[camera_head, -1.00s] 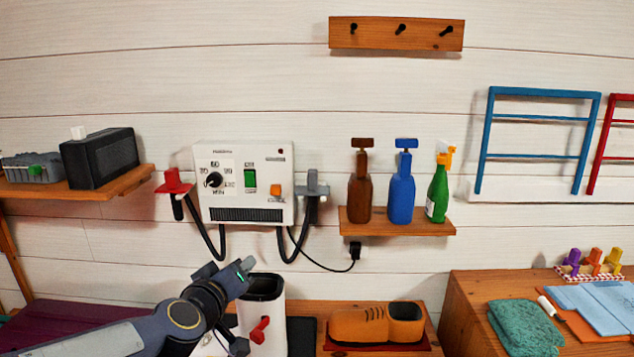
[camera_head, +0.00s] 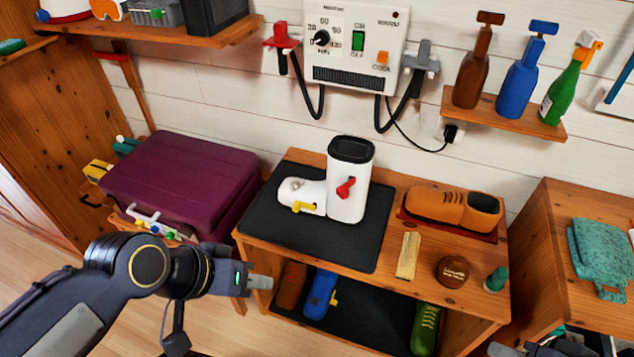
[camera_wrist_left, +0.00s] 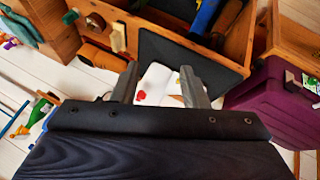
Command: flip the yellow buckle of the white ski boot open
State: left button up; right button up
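The white ski boot (camera_head: 350,202) stands upright on a black mat (camera_head: 292,237) on the wooden bench, its toe pointing left. Its yellow buckle (camera_head: 304,207) is low on the foot part, and a red buckle (camera_head: 346,188) is on the shaft. I cannot tell how far the yellow buckle is turned. My left gripper (camera_head: 262,284) is in front of the bench's left end, apart from the boot. In the left wrist view its fingers are spread and empty, with the boot (camera_wrist_left: 158,78) visible beyond them. My right gripper (camera_head: 560,347) is partly visible at the bottom right edge.
An orange shoe (camera_head: 435,206), a wooden block (camera_head: 408,255), a round brown tin (camera_head: 453,271) and a small green item (camera_head: 496,279) lie right of the mat. A purple case (camera_head: 180,180) stands left. Several shoes fill the shelf below. The mat's front is clear.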

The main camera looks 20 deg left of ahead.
aim_at(296, 206)
jog(key=i+j, duration=0.15)
jog(key=j, duration=0.2)
jog(key=i+j, duration=0.15)
jog(key=j, duration=0.25)
jog(key=i+j, duration=0.1)
jog(key=j, duration=0.25)
jog(key=i+j, duration=0.15)
jog(key=j, duration=0.2)
jog(key=z, duration=0.05)
